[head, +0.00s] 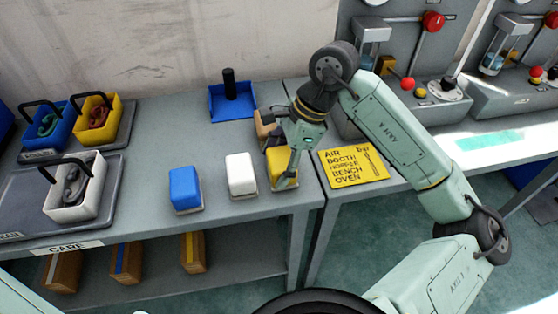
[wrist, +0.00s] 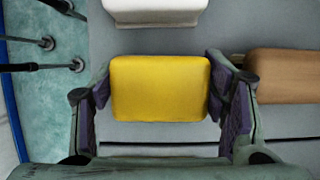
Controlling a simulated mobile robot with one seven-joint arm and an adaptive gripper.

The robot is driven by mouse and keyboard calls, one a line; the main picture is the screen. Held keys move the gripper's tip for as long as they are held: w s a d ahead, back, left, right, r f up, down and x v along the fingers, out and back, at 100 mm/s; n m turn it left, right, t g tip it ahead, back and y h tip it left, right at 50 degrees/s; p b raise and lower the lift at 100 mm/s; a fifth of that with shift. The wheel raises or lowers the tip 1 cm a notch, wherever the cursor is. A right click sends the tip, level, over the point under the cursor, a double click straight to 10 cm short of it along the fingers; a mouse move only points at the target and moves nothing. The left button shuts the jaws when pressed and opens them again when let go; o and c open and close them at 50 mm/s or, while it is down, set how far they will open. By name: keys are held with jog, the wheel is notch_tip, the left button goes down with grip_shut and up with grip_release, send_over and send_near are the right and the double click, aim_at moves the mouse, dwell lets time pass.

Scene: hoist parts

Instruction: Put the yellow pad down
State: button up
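The yellow pad (head: 281,172) is at the right end of a row of pads near the front edge of the grey bench. It appears level with its neighbours, but I cannot tell for certain whether its base touches the bench. My gripper (head: 288,178) is over it, pointing down. In the wrist view the yellow pad (wrist: 160,88) fills the space between the two fingers (wrist: 160,84). Both fingertips lie against its left and right sides, with no clear gap. The gripper hides part of the pad in the head view.
A white pad (head: 241,174) and a blue pad (head: 185,189) stand to the left. A tan block (head: 264,124) is just behind my gripper. A yellow lettered sign (head: 352,167) lies to the right. A blue tray (head: 232,101) with a black post stands farther back.

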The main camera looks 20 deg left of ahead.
jog(key=o, duration=0.4)
jog(key=shift+r, duration=0.2)
jog(key=b+v, duration=0.2)
jog(key=v, duration=1)
jog(key=shift+b, duration=0.4)
jog(key=shift+f, duration=0.15)
